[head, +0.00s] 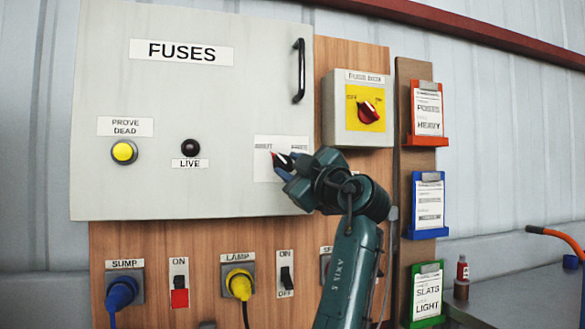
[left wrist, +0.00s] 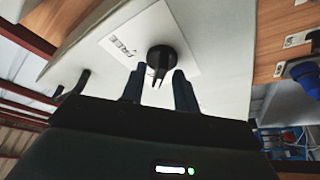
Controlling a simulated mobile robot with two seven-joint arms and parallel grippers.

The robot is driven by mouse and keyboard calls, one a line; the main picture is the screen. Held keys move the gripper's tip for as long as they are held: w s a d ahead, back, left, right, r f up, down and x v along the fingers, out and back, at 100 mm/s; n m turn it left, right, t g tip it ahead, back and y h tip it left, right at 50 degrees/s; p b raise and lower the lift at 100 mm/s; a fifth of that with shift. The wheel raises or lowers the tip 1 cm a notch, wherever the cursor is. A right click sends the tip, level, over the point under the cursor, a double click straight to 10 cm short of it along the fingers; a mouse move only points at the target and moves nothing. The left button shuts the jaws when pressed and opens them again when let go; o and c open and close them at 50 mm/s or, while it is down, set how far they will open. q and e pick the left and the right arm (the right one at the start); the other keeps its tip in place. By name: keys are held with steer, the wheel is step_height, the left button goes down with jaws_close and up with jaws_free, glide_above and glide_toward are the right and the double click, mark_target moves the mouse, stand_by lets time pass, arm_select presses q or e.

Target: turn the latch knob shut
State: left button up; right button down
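The latch knob (left wrist: 162,56) is black and sits on a white label plate (left wrist: 135,40) with the word FREE, in the left wrist view. In the head view the label plate (head: 265,145) is at the lower right of the grey FUSES door (head: 220,110), and my gripper hides most or all of the knob. My left gripper (head: 284,166) is in front of the plate. In the left wrist view its two fingers (left wrist: 158,82) are apart, one to each side of the knob's line, with the knob just beyond the tips. I see no grip on it. My right gripper is out of view.
The door has a black handle (head: 299,71) at upper right. Below are sockets with a blue plug (head: 122,291) and a yellow plug (head: 240,284). Clipboards (head: 428,112) hang at right.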

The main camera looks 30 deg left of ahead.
arm_select(q)
steer(key=b+v, duration=0.1)
steer(key=v, duration=1.2)
steer(key=shift+d, duration=0.1)
